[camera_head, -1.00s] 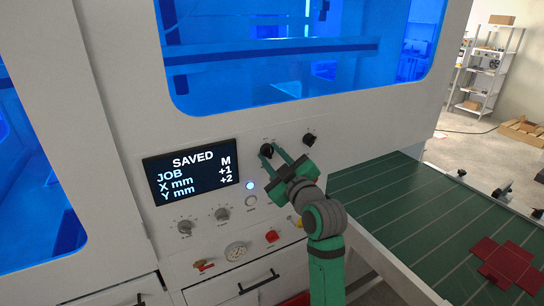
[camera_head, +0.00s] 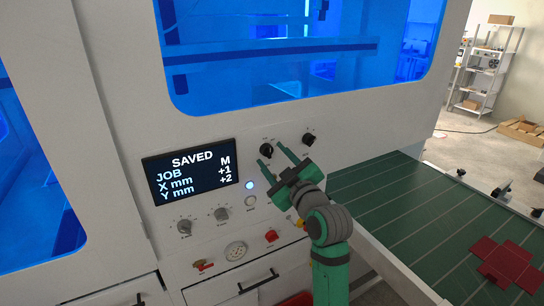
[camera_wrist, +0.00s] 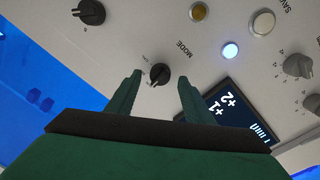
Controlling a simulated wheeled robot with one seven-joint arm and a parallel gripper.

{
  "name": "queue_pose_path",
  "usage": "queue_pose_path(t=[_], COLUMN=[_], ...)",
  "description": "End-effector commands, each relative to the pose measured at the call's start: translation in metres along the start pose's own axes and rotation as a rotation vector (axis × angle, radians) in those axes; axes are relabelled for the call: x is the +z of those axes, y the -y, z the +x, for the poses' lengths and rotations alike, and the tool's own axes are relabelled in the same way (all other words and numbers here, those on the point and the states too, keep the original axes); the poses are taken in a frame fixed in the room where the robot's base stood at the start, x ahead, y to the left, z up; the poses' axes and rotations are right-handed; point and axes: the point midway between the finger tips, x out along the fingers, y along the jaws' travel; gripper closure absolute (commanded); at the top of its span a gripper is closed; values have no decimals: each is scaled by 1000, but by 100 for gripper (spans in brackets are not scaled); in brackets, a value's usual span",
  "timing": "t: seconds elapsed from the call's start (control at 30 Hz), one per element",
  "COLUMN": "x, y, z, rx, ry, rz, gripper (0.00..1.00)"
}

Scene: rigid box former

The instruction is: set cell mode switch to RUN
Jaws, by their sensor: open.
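The mode switch (camera_head: 266,150) is a black rotary knob on the white panel, up and right of the display. In the wrist view the same knob (camera_wrist: 160,74) has the word MODE beside it, and its white pointer mark points to the lower left. My gripper (camera_head: 270,154) is open and empty, facing the knob. In the wrist view the knob appears between the two green fingers, apart from both. The fingertips look short of the panel, though the exact gap is hard to tell.
The display (camera_head: 191,171) reads SAVED, JOB M, X mm +1, Y mm +2. A second black knob (camera_head: 309,139) sits to the right. A lit blue-white button (camera_head: 250,185), grey dials and a red button (camera_head: 271,236) lie below. A green conveyor (camera_head: 420,215) stands at right.

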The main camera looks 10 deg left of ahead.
Motion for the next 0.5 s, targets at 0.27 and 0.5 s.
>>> queue_pose_path(t=[0.27,0.5], x=[1,1], y=[-1,0], z=[-53,-84], rx=[3,1], ry=[1,1], rz=[-1,0], gripper=[53,53])
